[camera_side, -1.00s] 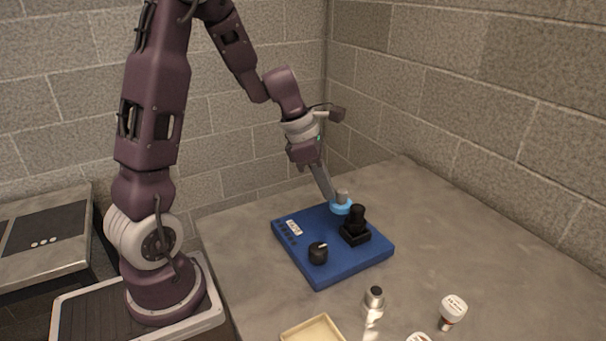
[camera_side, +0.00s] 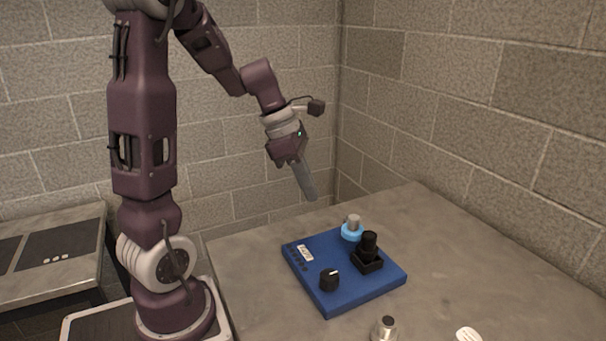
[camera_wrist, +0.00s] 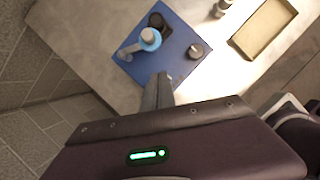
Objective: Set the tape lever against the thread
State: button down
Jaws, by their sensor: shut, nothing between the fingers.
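A blue board (camera_side: 322,287) lies on the grey table; it also shows in the wrist view (camera_wrist: 180,66). At its back corner is a light blue collar with a grey post (camera_side: 353,229).
The board also carries a black stick in a square base (camera_side: 369,251), a black knob (camera_side: 329,280) and a white label (camera_side: 305,253). A silver-and-black item (camera_side: 384,328) and a white-topped item (camera_side: 467,335) stand in front. A beige tray (camera_wrist: 263,29) shows in the wrist view.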

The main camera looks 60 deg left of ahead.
jog(key=shift+v, duration=1.8)
jog(key=shift+d, duration=0.1)
